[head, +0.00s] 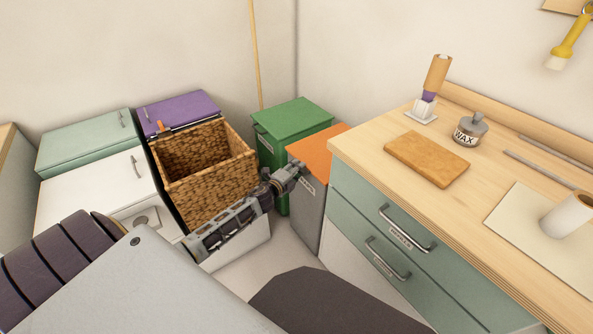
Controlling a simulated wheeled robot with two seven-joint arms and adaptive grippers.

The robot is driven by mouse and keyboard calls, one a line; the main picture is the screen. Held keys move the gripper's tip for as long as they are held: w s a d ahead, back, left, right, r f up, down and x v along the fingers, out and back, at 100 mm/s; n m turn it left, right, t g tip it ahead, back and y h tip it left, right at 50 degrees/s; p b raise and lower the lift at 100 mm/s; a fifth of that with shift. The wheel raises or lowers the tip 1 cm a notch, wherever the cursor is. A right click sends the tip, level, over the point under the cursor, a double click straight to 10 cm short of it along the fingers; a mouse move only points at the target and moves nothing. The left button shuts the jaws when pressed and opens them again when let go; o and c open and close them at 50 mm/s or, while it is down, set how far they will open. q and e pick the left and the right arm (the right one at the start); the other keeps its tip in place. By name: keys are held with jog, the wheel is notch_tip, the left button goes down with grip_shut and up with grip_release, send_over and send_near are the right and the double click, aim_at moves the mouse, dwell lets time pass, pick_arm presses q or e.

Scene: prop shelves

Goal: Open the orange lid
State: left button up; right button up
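The orange lid (318,150) lies flat and closed on a grey bin (308,212) with a label on its front. The bin stands between the green bin and the workbench, and the bench hides part of its right side. My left gripper (296,170) is at the lid's front left edge, over the upper front of the grey bin. Its fingers are small and partly overlap the bin, so I cannot tell whether they touch the lid or are open or shut. My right gripper is not in view.
A green bin (293,118) stands behind the grey one. A wicker basket (205,190) is left of my gripper, beside white and mint cabinets and a purple lid (180,108). The workbench (480,210) with drawers, a wax tin (469,131) and a tan block (426,160) blocks the right.

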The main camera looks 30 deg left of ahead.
pick_arm(q)
jog(key=shift+w, duration=0.1)
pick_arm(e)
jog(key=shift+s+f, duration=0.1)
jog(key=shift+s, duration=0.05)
pick_arm(q)
grip_shut()
jog(key=shift+f, duration=0.1)
jog(key=shift+f, duration=0.1)
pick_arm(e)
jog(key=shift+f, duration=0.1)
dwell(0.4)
pick_arm(q)
jog(key=shift+p, duration=0.45)
jog(key=shift+r, duration=0.2)
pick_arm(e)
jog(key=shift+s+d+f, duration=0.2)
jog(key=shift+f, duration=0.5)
pick_arm(q)
jog(key=shift+r, duration=0.1)
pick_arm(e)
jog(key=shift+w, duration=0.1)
